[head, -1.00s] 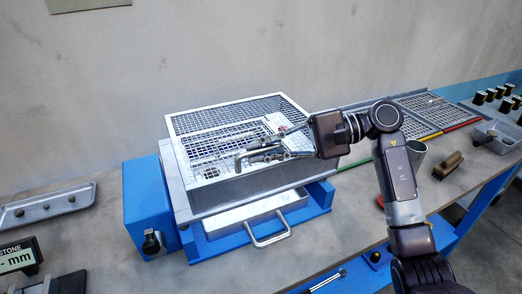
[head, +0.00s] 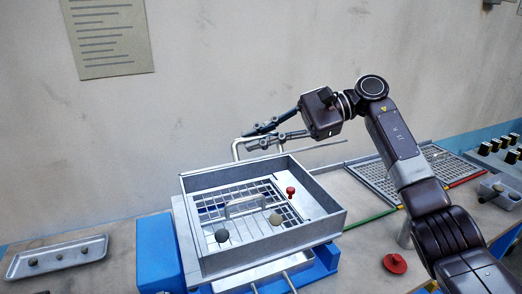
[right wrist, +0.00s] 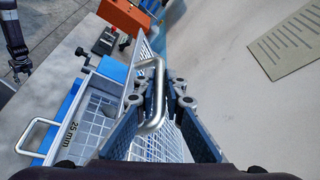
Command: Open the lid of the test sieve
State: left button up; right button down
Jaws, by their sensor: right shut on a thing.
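The test sieve (head: 320,236) is a grey metal box on a blue base, with its top open in the head view. My right gripper (head: 262,138) is above its back edge, shut on the lid's bent metal handle (head: 236,150). The handle also shows between the fingers in the right wrist view (right wrist: 156,92). There the lid's white mesh (right wrist: 152,146) lies below the gripper, partly hidden by the fingers. The lid's panel is hard to make out in the head view. My left gripper (right wrist: 18,68) seems to show small at the right wrist view's left edge; its jaws are unclear.
Two round stones (head: 222,236) and a red knob-like piece (head: 291,191) show inside the box. A grey tray (head: 30,264) lies left, mesh frames (head: 440,164) lie right. A red piece (head: 395,264) is near the front. The wall stands close behind.

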jog(key=shift+w+a+r+p, duration=0.2)
jog(key=shift+w+r+p, duration=0.2)
jog(key=shift+w+r, duration=0.35)
jog(key=shift+s, duration=0.1)
jog(key=c, duration=2)
grip_release()
jog(key=v, duration=1.1)
jog(key=shift+d, duration=0.25)
jog(key=shift+d+r, duration=0.1)
jog(key=shift+d, duration=0.15)
